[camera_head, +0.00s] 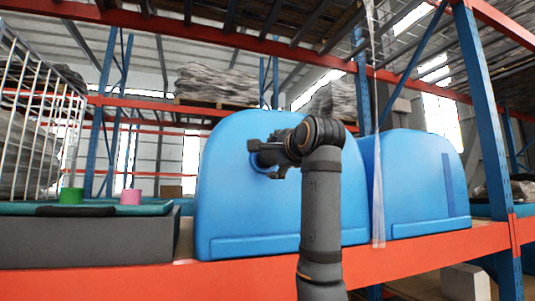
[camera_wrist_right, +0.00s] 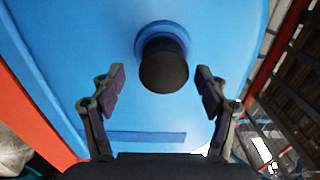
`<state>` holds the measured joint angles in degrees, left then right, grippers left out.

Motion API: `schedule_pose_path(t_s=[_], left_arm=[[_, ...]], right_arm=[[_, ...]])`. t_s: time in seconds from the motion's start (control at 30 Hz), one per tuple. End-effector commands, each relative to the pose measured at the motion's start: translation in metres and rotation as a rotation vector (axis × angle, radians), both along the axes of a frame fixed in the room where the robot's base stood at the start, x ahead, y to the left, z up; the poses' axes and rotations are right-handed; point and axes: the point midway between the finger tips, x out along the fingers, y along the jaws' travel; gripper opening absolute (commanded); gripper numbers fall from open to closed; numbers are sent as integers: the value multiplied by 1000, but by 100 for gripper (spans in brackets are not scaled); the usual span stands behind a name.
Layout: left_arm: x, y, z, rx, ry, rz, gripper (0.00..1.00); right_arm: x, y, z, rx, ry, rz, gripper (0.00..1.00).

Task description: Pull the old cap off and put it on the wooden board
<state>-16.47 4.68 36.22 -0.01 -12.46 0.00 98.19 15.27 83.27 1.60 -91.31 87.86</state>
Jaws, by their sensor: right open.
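A black cap (camera_wrist_right: 163,68) sits on a round blue neck on the face of a blue tank (camera_wrist_right: 100,40) in the right wrist view. My right gripper (camera_head: 262,160) is open in front of the left blue tank (camera_head: 235,205) in the head view. In the wrist view its two fingers stand apart on either side and short of the cap, with nothing between the pads. In the head view the gripper hides the cap. I cannot make out a wooden board. My left gripper is not in view.
A grey box (camera_head: 90,240) with a teal top stands at the left, holding a green cap (camera_head: 71,195), a pink cap (camera_head: 130,197) and a flat dark thing (camera_head: 75,211). A second blue tank (camera_head: 415,190) stands at the right. An orange beam (camera_head: 420,248) runs along the front.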

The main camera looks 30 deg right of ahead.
Motion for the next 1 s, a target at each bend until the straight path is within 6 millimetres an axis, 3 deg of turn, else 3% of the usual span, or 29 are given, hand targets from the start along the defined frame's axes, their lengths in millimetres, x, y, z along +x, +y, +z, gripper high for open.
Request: schedule_pose_path(t_s=[0.13, 0.47, 0.8, 1.0], left_arm=[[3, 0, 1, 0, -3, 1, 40], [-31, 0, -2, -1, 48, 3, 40], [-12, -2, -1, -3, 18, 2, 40], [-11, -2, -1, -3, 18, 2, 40]], right_arm=[[20, -5, 0, 1, 1, 0, 75], [39, -10, 0, 0, -2, 0, 75], [40, -10, 0, 0, -2, 0, 75], [40, -10, 0, 0, -2, 0, 75]])
